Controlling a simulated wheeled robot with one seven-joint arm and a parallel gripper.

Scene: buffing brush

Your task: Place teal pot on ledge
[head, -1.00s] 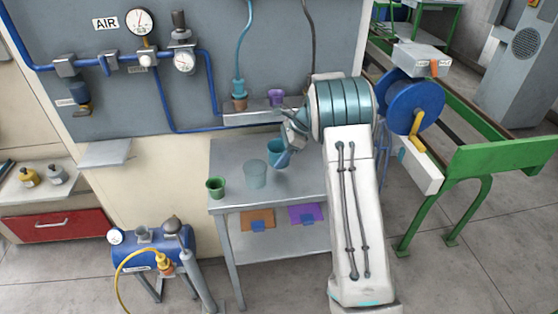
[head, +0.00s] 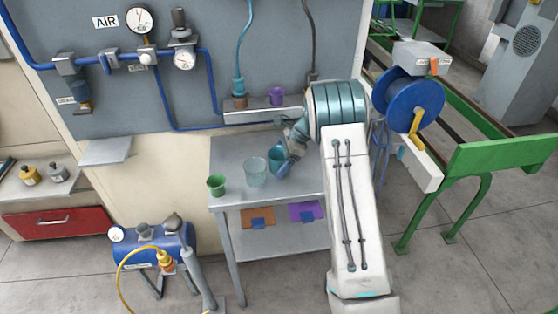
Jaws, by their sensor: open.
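The teal pot (head: 276,161) stands at the middle of the grey metal table, partly covered by my gripper. My gripper (head: 284,164) is open and points down at the right side of the pot. Its fingertips are small here, and I cannot tell whether they touch the pot. The grey ledge (head: 240,118) is on the wall panel behind the table. A purple pot (head: 277,95) and a brown pot (head: 240,102) are on it.
A pale, glassy pot (head: 255,172) stands just left of the teal pot, and a green pot (head: 216,185) near the table's left front corner. Teal and dark hoses (head: 243,45) hang down above the ledge. The table's back left (head: 235,150) is clear.

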